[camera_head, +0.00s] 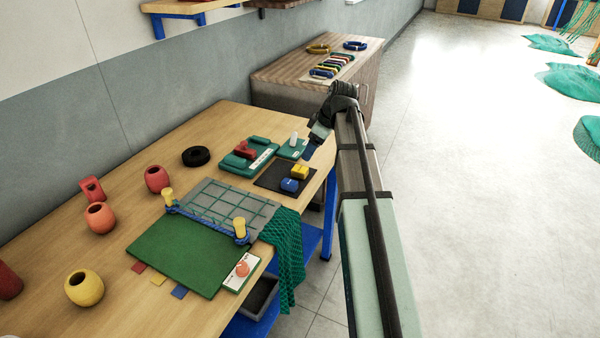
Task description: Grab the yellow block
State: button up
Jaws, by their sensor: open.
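The yellow block (300,171) sits on a black mat (268,179) near the right edge of the wooden table. A blue block (289,185) is just in front of it on the same mat. My gripper (309,153) hangs at the end of my arm, above and slightly right of the yellow block, apart from it in the picture. It is open, and nothing shows in it. Its fingers are small here, and the exact height above the block cannot be told.
A green tray with a red piece (245,150) and a green plate with a white peg (293,140) stand behind the mat. A net frame with yellow posts (240,228) is in front.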

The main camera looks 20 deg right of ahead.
send_over(300, 168)
jog(key=s+d, duration=0.1)
jog(key=d, duration=0.1)
notch_tip(300, 168, down, 4)
jog(key=shift+d+f, duration=0.1)
jog(key=shift+d, duration=0.05)
jog(key=shift+s+a+x, duration=0.15)
jog(key=shift+a+x, duration=0.05)
jog(key=shift+x, duration=1.1)
jog(key=shift+s+a+x, duration=0.1)
jog(key=shift+a+x, duration=0.05)
jog(key=shift+x, duration=1.1)
jog(key=c, duration=1.1)
